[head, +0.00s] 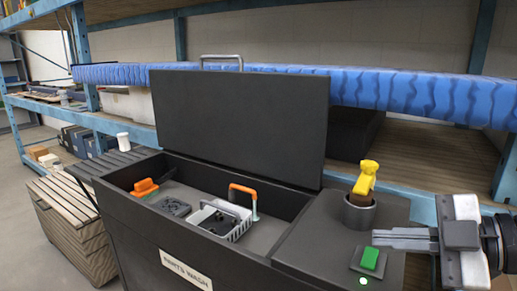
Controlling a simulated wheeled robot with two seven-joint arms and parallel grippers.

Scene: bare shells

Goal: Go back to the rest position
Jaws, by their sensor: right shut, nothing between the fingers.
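My right gripper (402,239) comes in from the right edge, pointing left. Its fingers are closed together with nothing between them, above the right deck of the parts washer, close to a green button (369,258). My left gripper is not in view. The dark parts washer (190,283) has its lid (240,125) standing upright. Inside the basin are a grey basket (232,226) with an orange-topped handle (243,190), an orange-handled item (145,187) and a dark flat part (174,207).
A yellow-handled tool (366,178) stands in a round dark holder (359,212) just left of my right gripper. Blue-framed shelving (430,200) with a blue padded beam (400,92) runs behind. A slatted wooden crate (72,222) and a white cup (123,141) are at left.

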